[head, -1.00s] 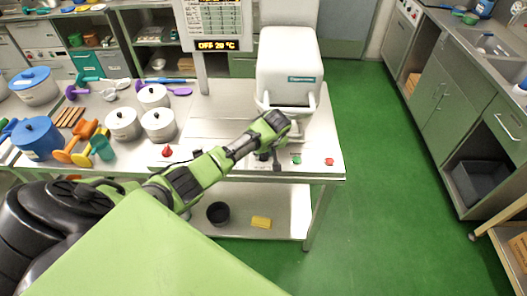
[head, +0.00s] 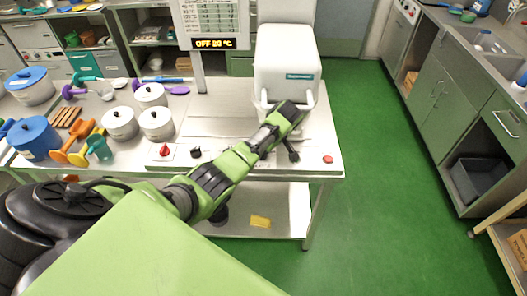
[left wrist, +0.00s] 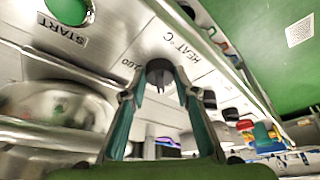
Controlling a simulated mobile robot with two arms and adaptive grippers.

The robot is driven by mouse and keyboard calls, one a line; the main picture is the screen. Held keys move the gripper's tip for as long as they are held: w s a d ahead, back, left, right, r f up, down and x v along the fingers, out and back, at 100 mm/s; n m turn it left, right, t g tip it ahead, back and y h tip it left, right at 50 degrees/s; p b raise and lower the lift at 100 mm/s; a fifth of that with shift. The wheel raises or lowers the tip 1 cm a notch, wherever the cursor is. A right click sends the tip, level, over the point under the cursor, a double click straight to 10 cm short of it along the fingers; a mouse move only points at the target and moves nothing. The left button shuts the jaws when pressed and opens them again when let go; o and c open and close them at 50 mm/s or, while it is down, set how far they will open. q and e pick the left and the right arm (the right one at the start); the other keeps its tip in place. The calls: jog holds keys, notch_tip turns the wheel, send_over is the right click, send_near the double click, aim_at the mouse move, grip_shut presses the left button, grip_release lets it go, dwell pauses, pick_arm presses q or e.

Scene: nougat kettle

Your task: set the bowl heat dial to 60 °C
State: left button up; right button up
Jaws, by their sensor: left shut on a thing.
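The bowl heat dial (left wrist: 158,70) is a dark round knob in the left wrist view, beside the printed words "HEAT °C" on the metal panel. My left gripper (left wrist: 160,85) has its two green fingers on either side of this dial and is shut on it. In the head view my left gripper (head: 291,152) is at the front edge of the mixer table, and my arm hides the dial. The dial's pointer setting cannot be read. The display (head: 213,44) reads "OFF 20 °C". My right gripper is not in view.
A green START button (left wrist: 70,10) lies beside the dial. A red knob (head: 165,150), a black knob (head: 196,152) and a red button (head: 328,159) sit along the table's front. The white mixer (head: 287,75) stands behind. Lidded pots (head: 157,123) stand to the left.

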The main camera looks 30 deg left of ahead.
pick_arm(q)
jog(key=shift+a+r, duration=0.1)
jog(key=o, duration=1.1)
